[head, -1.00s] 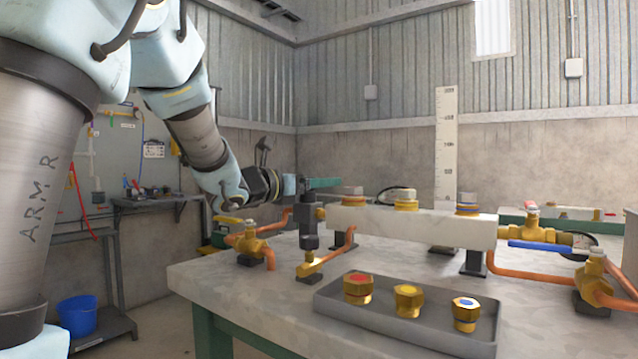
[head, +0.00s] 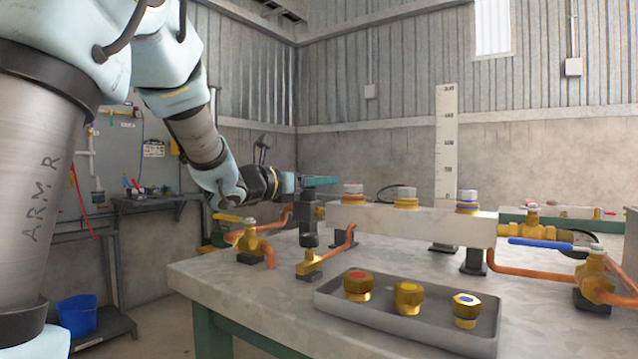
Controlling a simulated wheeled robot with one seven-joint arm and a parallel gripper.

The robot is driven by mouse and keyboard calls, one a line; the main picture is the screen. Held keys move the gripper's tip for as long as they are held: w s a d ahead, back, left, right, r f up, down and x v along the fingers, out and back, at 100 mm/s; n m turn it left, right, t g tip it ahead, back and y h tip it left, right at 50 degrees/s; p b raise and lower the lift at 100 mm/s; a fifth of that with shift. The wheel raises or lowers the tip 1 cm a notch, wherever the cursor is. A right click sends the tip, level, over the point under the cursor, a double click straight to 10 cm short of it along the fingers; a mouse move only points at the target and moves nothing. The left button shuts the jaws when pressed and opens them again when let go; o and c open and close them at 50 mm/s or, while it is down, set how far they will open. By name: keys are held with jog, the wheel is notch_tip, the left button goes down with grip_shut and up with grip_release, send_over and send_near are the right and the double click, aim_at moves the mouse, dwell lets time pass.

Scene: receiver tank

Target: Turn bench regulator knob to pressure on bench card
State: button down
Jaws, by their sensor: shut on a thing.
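My gripper (head: 318,195) reaches in level from the left at the left end of a pale manifold block. A teal finger (head: 322,181) shows along its top. Its jaws are shut on a dark upright part that looks like the regulator knob (head: 308,215), though the fingers hide much of it. Below it a dark body (head: 309,241) stands above a brass fitting (head: 311,264) at the bench's front left. I cannot make out any pressure reading or the knob's marks. No bench card can be clearly told apart; a small white card (head: 153,148) with unreadable marks hangs on the back-left wall panel.
The pale manifold block (head: 410,223) carries several capped ports. A grey tray (head: 400,330) with three brass caps lies in front. A tall white scale (head: 446,150) stands behind. The bench's front-left corner (head: 225,275) is clear.

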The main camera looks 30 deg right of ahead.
jog(key=s+m+g+y, duration=0.1)
jog(key=m+g+y, duration=0.2)
jog(key=m+g, duration=0.2)
jog(key=s+a+m+g+y, duration=0.1)
jog(key=m+g+y, duration=0.3)
jog(key=g, duration=0.5)
jog(key=s+a+m+g+y, duration=0.1)
jog(key=m+g+y, duration=0.3)
jog(key=m+g, duration=0.4)
jog(key=shift+s+r+p, duration=0.35)
jog(key=shift+s+r, duration=0.05)
jog(key=shift+s, duration=0.15)
jog(key=m+y+p, duration=0.1)
jog(key=p, duration=0.3)
jog(key=shift+a+y+p, duration=0.2)
jog(key=shift+y+p, duration=0.2)
jog(key=m+y+p, duration=0.1)
jog(key=p, duration=0.3)
jog(key=shift+s+a+g, duration=0.1)
jog(key=shift+s+g, duration=0.05)
jog(key=shift+g, duration=0.15)
jog(key=y+p, duration=0.1)
jog(key=p, duration=0.2)
jog(key=shift+f+m, duration=0.2)
jog(key=shift+m, duration=0.1)
jog(key=shift+a+f+p, duration=0.1)
jog(key=shift+f+p, duration=0.15)
jog(key=shift+p, duration=0.5)
